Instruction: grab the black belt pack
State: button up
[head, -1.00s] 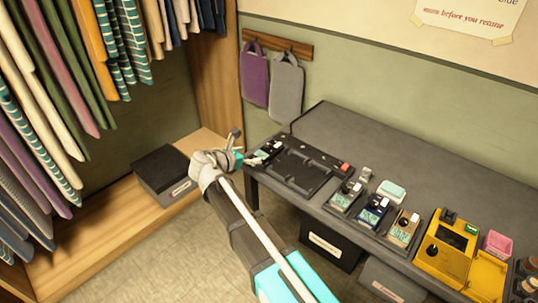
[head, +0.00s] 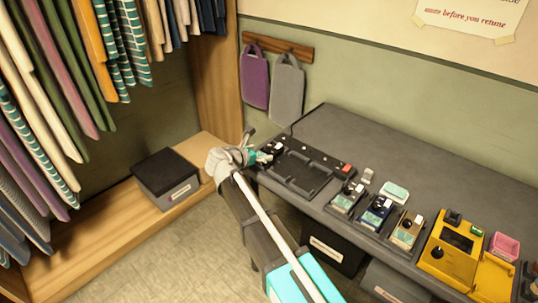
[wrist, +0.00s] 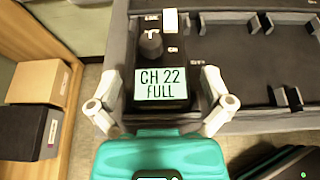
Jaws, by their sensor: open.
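The black belt pack (wrist: 147,78) fills the upper middle of the wrist view, its lit screen reading "CH 22 FULL". It has a dark knob and a white block at its top. It sits at the left end of the black charging rack (wrist: 245,65). My gripper (wrist: 162,103) is open, with one pale finger on each side of the pack's screen end; I cannot tell whether they touch it. In the head view, my gripper (head: 252,157) is at the rack's left end, and the pack (head: 275,148) is partly hidden behind it.
The rack's other slots look empty. Grey-teal (head: 346,198), blue (head: 376,213) and tan (head: 406,231) packs stand to the right, then a yellow device (head: 450,250). A dark box (head: 166,178) sits on the wooden shelf at left.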

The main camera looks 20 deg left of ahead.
aim_at(268, 151)
jog(key=shift+b+x, duration=0.7)
jog(key=shift+x, duration=1.45)
jog(key=c, duration=1.1)
